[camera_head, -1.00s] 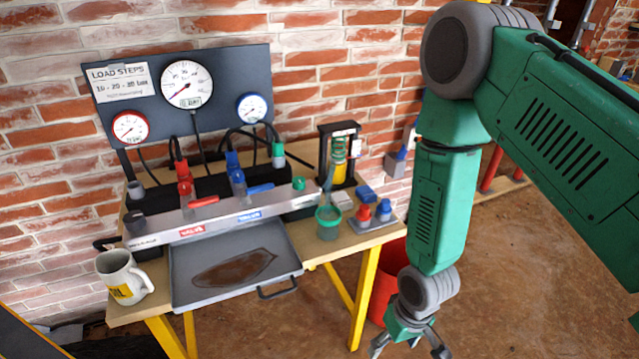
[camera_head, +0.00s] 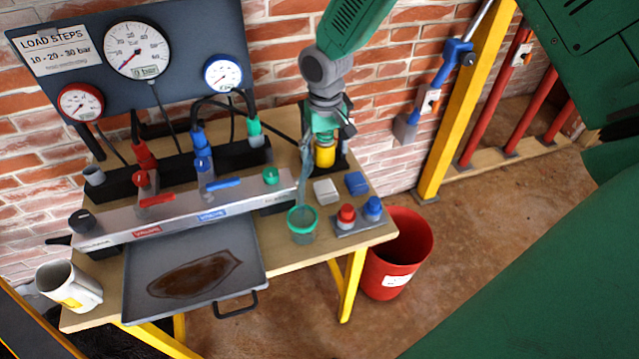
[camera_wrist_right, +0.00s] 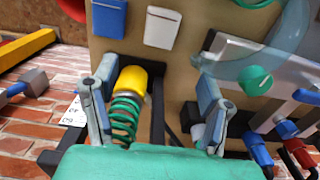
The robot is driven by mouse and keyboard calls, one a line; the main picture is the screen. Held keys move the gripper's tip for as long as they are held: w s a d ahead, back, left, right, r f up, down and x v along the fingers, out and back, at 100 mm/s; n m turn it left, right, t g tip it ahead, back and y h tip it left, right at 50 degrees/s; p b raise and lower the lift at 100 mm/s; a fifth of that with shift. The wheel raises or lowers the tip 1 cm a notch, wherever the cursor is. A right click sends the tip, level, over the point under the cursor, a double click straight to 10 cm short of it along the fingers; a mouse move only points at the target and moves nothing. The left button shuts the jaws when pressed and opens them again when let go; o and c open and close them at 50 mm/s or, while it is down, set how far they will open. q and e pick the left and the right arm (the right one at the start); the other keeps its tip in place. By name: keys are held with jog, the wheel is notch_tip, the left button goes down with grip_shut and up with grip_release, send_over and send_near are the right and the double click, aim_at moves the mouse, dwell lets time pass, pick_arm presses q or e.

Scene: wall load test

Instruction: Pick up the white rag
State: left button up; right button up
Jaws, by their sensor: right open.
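The white rag looks like a small folded white pad. It lies flat on the wooden bench top in the head view (camera_head: 325,191), with a blue pad (camera_head: 356,183) just to its right. In the right wrist view the white rag (camera_wrist_right: 161,28) is near the top, beyond the fingertips. My right gripper (camera_head: 326,140) is open and empty behind the rag, by the yellow-and-green spring device. It shows in the wrist view (camera_wrist_right: 150,78) with its fingers spread on either side, touching no rag. My left gripper is not in view.
A green-rimmed cup (camera_head: 302,226) stands in front of the rag. Red and blue knobs (camera_head: 360,214) sit at the bench's right corner. The spring device (camera_wrist_right: 127,100) stands close to my fingers. A gauge panel (camera_head: 190,40), valve rail (camera_head: 200,215), tray (camera_head: 255,262) and mug (camera_head: 70,287) fill the left.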

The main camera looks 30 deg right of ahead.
send_over(324, 189)
jog(key=d, duration=0.1)
jog(key=f, duration=0.4)
jog(key=w+f, duration=0.1)
jog(key=f, duration=0.1)
jog(key=shift+d+f, duration=0.1)
jog(key=shift+f, duration=0.15)
jog(key=shift+a+f, duration=0.4)
jog(key=shift+a, duration=0.1)
jog(key=f, duration=0.2)
jog(key=s+f, duration=0.1)
jog(key=f, duration=0.1)
jog(key=shift+d+f, duration=0.1)
jog(key=shift+f, duration=0.1)
jog(key=shift+d+f, duration=0.4)
jog(key=shift+a+r, duration=0.15)
jog(key=shift+a, duration=0.1)
jog(key=c, duration=0.9)
jog(key=shift+a+r, duration=0.1)
jog(key=shift+a, duration=0.25)
jog(key=shift+c, duration=0.6)
